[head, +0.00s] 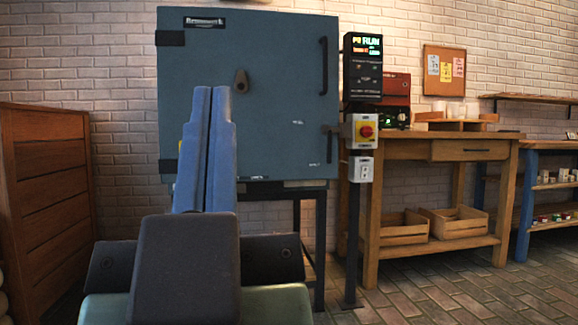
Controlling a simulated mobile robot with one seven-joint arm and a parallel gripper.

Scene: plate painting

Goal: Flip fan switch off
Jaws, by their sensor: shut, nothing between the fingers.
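My gripper (212,92) points away from me in front of the blue-grey kiln (285,60). Its two blue fingers are together and hold nothing. A dark post (352,235) stands just right of the kiln and carries controls. Below that is a small white switch box (363,169). No fan label is readable, so I cannot tell for sure which control is the fan switch, nor its position. My gripper is left of these controls and apart from them.
A control panel (363,83) with a lit display reading RUN tops the post. A wooden workbench (440,150) with crates below stands to the right. A wooden cabinet (45,190) stands at the left. The brick floor (440,295) at the front right is clear.

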